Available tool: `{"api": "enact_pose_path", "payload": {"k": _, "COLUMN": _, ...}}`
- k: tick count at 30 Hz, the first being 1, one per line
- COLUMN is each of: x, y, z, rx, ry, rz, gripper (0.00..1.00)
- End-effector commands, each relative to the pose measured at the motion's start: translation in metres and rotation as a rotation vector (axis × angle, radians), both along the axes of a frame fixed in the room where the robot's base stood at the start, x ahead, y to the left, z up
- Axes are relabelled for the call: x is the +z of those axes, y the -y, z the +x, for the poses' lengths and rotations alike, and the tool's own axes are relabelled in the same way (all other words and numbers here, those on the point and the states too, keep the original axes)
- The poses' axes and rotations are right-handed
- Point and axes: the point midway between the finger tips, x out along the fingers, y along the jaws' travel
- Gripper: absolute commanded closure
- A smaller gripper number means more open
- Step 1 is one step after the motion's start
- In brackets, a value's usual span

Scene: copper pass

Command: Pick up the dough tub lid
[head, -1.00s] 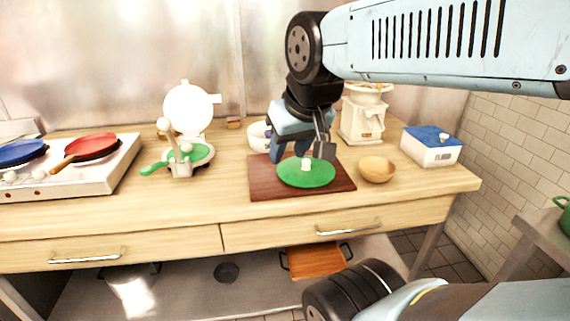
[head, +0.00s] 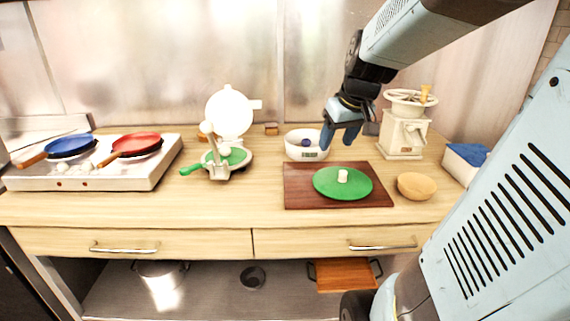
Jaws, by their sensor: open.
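A white tub (head: 459,167) with a blue lid (head: 470,153) stands at the right end of the counter in the head view. The lid sits on top of it, and my arm hides its right part. A round green lid-like disc (head: 335,188) with a pale knob (head: 343,176) lies flat on a dark wooden board (head: 295,199). My gripper (head: 339,142) is open and empty, its fingers pointing down. It appears above the back of the board, apart from the green disc and well left of the tub.
A wooden bowl (head: 417,187) sits right of the board, with a cream grinder (head: 403,134) behind it. Counter between press and board is clear.

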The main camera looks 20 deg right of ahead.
Motion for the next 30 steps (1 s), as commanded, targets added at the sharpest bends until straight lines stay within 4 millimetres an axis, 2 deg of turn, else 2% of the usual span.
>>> {"api": "enact_pose_path", "payload": {"k": 1, "x": -0.008, "y": 0.014, "z": 0.012, "rx": -0.003, "ry": -0.012, "rz": 0.004, "gripper": 0.42}}
{"api": "enact_pose_path", "payload": {"k": 6, "x": -0.03, "y": 0.058, "z": 0.045, "rx": 0.012, "ry": -0.02, "rz": 0.004, "gripper": 0.42}}
{"api": "enact_pose_path", "payload": {"k": 13, "x": -0.055, "y": 0.103, "z": 0.069, "rx": 0.024, "ry": -0.024, "rz": 0.0, "gripper": 0.42}}
{"api": "enact_pose_path", "payload": {"k": 20, "x": -0.069, "y": 0.116, "z": 0.078, "rx": 0.03, "ry": -0.025, "rz": -0.001, "gripper": 0.42}}
{"api": "enact_pose_path", "payload": {"k": 30, "x": -0.12, "y": 0.113, "z": 0.098, "rx": 0.029, "ry": -0.027, "rz": 0.0, "gripper": 0.42}}
